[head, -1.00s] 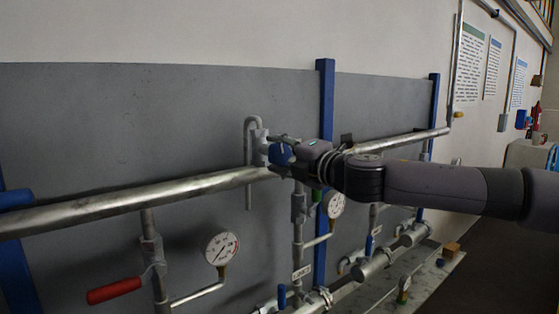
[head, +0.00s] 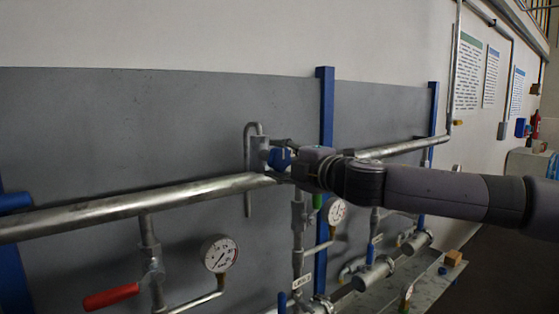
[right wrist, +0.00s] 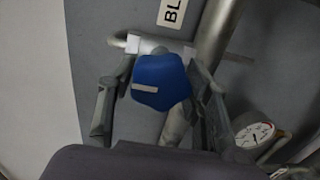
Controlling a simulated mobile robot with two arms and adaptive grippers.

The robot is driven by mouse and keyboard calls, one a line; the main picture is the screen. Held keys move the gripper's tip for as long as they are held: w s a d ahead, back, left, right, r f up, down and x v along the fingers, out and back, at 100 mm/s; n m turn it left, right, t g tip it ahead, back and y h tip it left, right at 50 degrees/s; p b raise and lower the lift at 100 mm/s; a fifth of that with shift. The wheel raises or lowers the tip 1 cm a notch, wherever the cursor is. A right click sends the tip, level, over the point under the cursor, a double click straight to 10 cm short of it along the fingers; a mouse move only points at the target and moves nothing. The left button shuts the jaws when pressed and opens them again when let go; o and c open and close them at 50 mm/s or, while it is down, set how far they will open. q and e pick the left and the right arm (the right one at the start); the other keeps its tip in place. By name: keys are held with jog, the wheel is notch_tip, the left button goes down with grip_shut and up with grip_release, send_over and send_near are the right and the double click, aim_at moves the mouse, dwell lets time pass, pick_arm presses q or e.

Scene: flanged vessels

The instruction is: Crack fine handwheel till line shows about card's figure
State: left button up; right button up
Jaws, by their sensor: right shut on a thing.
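The fine handwheel (head: 279,157) is a small blue knob with a pale stripe on a grey valve by the steel header pipe. In the right wrist view the same handwheel (right wrist: 172,72) sits between the two fingers of my right gripper (right wrist: 152,95), which is shut on it. In the head view my right gripper (head: 291,160) reaches it from the right and partly covers it. A round white gauge (head: 219,254) hangs lower left; its reading is too small to tell. My left gripper is not in view. No figure on a card is readable.
A red lever (head: 111,297) is at lower left. A second gauge (head: 336,212) is below my right arm and shows in the wrist view (right wrist: 255,135). A white label (right wrist: 173,12) is above the handwheel. Blue posts (head: 325,110) stand against the grey panel (head: 150,130).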

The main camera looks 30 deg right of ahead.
jog(key=o, duration=1.1)
jog(key=shift+o, duration=0.2)
jog(key=shift+s+d+r, duration=0.1)
jog(key=shift+s+d, duration=0.05)
jog(key=shift+s, duration=0.95)
jog(key=shift+s+d+r, duration=0.1)
jog(key=shift+s, duration=0.95)
send_near(284, 159)
jog(key=shift+s+a+f, duration=0.15)
jog(key=shift+s, duration=0.35)
